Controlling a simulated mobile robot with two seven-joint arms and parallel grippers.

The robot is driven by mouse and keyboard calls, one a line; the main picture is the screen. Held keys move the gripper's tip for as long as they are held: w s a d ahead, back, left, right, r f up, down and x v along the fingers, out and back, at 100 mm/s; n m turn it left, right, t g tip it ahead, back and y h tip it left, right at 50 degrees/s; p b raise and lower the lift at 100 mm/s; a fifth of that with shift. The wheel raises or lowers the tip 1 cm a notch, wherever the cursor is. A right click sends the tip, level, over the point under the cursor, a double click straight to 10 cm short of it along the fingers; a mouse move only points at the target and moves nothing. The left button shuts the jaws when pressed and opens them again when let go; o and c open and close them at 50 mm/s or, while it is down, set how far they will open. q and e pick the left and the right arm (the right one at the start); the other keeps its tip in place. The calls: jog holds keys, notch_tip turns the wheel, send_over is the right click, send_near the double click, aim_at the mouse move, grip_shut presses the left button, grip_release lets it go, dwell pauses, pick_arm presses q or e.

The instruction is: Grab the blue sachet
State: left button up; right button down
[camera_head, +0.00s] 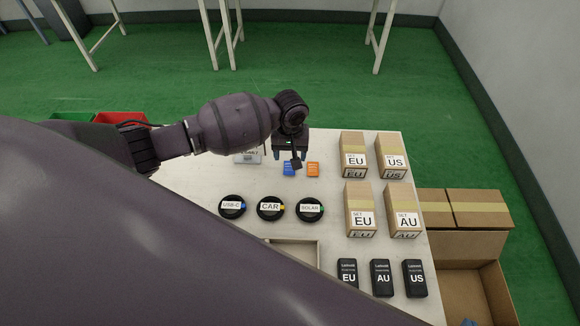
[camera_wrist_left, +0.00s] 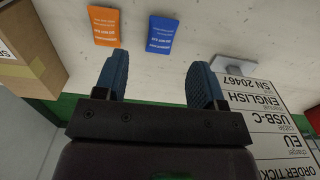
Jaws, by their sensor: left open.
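The blue sachet (camera_head: 289,168) lies flat on the white table, just left of an orange sachet (camera_head: 313,169) in the head view. In the left wrist view the blue sachet (camera_wrist_left: 162,34) lies beyond the fingertips, between their two lines, with the orange sachet (camera_wrist_left: 104,26) beside it. My left gripper (camera_head: 296,160) is close to the blue sachet in the head view. In the left wrist view my left gripper (camera_wrist_left: 160,75) has its two blue fingers apart with nothing between them. My right gripper is not in view.
Several cartons (camera_head: 361,209) stand on the right of the table. Round black cable coils (camera_head: 270,208) and black chargers (camera_head: 382,278) lie nearer. A printed order ticket (camera_wrist_left: 265,120) is beside the left gripper. An open cardboard box (camera_head: 480,290) is at the right.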

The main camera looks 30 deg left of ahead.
aim_at(289, 170)
pick_arm(q)
jog(key=shift+f, duration=0.55)
jog(key=f, duration=0.2)
jog(key=s+f, duration=0.1)
jog(key=f, duration=0.1)
jog(key=shift+d, duration=0.1)
jog(key=shift+w+f, duration=0.1)
jog(key=shift+f, duration=0.45)
jog(key=shift+c, duration=0.3)
jog(key=c, duration=0.9)
